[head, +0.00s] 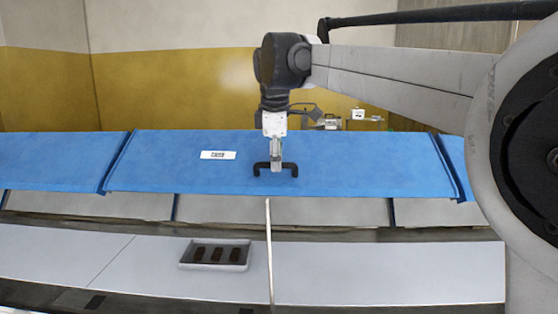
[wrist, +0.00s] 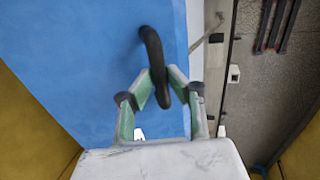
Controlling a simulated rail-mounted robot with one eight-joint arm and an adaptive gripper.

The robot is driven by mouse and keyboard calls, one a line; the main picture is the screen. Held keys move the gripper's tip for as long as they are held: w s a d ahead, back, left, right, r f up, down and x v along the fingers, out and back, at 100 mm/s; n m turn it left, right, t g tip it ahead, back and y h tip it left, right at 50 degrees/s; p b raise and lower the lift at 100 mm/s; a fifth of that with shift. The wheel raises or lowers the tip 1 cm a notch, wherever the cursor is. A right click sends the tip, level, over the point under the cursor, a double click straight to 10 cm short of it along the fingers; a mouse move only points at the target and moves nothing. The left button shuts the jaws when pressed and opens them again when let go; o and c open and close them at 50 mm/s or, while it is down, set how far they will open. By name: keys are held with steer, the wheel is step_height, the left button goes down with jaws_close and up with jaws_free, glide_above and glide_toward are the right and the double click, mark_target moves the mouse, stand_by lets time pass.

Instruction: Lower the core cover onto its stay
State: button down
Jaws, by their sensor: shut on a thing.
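The core cover (head: 350,165) is the wide blue middle panel with a white label and a black bar handle (head: 290,166). Its front edge lies above a pale machine body. My gripper (head: 276,166) is at the handle from above, and the wrist view shows my green-padded fingers (wrist: 162,82) closed on the black handle (wrist: 152,45). The blue cover (wrist: 90,60) fills the left of that view. A thin pale rod, likely the stay (head: 269,250), runs up to just below the cover's front edge in the head view. Whether its tip touches the cover is unclear.
Blue panels flank the cover at left (head: 60,160) and right (head: 456,160). A grey tray (head: 243,267) with several dark brown pieces sits on the white front ledge (head: 390,275), left of the rod. Yellow and pale walls stand behind. The ledge right of the rod is clear.

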steer(key=c, duration=1.7)
jaws_free()
steer(key=shift+r, duration=0.1)
steer(key=v, duration=1.2)
steer(key=shift+s, duration=0.1)
steer(key=s+d+f+m+t+b, duration=0.1)
steer(key=s+d+f+m, duration=0.4)
steer(key=s+f, duration=0.5)
steer(key=s+d+f+m+t+b, duration=0.1)
steer(key=s+d+f+m+b, duration=0.1)
steer(key=s+d+f+m, duration=0.4)
steer(key=s+d+f+m+t+b, duration=0.1)
steer(key=s+d+f+m, duration=0.4)
steer(key=s+f, duration=0.9)
steer(key=shift+s+d+f+m+t+b, duration=0.1)
steer(key=shift+s+d+f+m+t, duration=0.05)
steer(key=shift+f, duration=1.3)
steer(key=shift+s+d+f+m+t+b, duration=0.1)
steer(key=shift+d+f+t+b, duration=0.1)
steer(key=shift+f, duration=1.25)
steer(key=shift+s+d+f+m+t+b, duration=0.1)
steer(key=shift+s+d+f+m+t, duration=0.05)
steer(key=shift+f, duration=1.3)
